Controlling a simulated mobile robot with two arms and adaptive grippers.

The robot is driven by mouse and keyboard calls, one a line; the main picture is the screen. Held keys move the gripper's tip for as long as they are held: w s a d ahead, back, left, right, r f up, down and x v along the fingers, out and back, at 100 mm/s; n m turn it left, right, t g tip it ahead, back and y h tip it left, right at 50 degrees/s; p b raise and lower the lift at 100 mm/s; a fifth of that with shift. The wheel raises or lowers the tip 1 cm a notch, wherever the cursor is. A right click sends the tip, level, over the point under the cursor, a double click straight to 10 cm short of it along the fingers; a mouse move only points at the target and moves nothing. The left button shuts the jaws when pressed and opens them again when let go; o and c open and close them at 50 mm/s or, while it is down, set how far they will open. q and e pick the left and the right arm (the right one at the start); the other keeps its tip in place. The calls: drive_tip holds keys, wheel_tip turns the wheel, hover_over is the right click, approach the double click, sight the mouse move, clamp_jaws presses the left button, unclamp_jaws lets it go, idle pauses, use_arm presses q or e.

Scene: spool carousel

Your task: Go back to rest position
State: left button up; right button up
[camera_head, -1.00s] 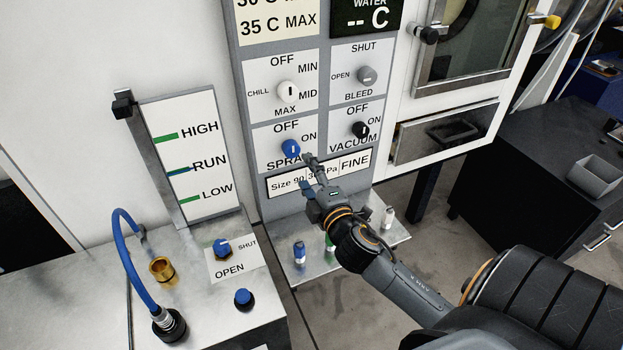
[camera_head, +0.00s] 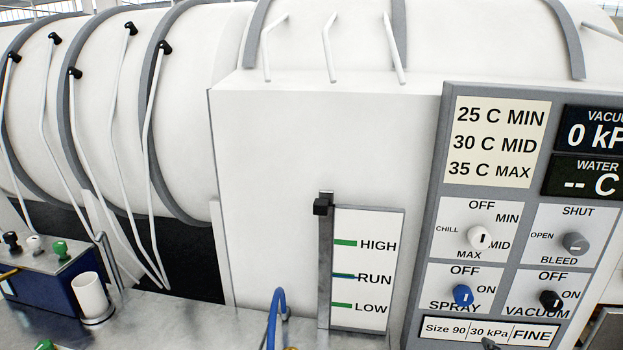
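My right gripper (camera_head: 490,344) shows only as a small dark tip at the bottom edge, just below the size label of the control panel (camera_head: 431,240). Its fingers are too cut off to tell open from shut. My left gripper is not in view. The panel carries a blue spray knob (camera_head: 462,295), a black vacuum knob (camera_head: 550,300), a white chill knob (camera_head: 479,237) and a grey bleed knob (camera_head: 575,243). The vacuum display (camera_head: 590,132) reads 0 kPa and the water display (camera_head: 585,177) shows dashes.
A level gauge (camera_head: 366,269) marked HIGH, RUN and LOW stands left of the panel. A large white ribbed tank (camera_head: 110,110) fills the back left. A white cup (camera_head: 90,295), a box with knobs (camera_head: 40,275) and a blue hose (camera_head: 275,315) are at the metal bench (camera_head: 190,320).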

drive_tip(key=s+a+f+m+g+y, duration=0.35)
drive_tip(key=s+a+f+g, duration=0.3)
drive_tip(key=s, duration=0.35)
drive_tip(key=s+a+f+m+g+y, duration=0.2)
drive_tip(key=s+a+f+m+g, duration=0.3)
drive_tip(key=s+a+f, duration=0.45)
wheel_tip(320, 180, down, 24)
drive_tip(key=s+d+g+b, duration=0.1)
drive_tip(key=s+d+b, duration=0.1)
drive_tip(key=s, duration=0.1)
drive_tip(key=s+d+f+g+b, duration=0.1)
drive_tip(key=s+d+f, duration=0.2)
drive_tip(key=s+f, duration=1.3)
wheel_tip(320, 180, down, 3)
drive_tip(key=shift+s+r+h, duration=0.2)
drive_tip(key=shift+s+h, duration=0.15)
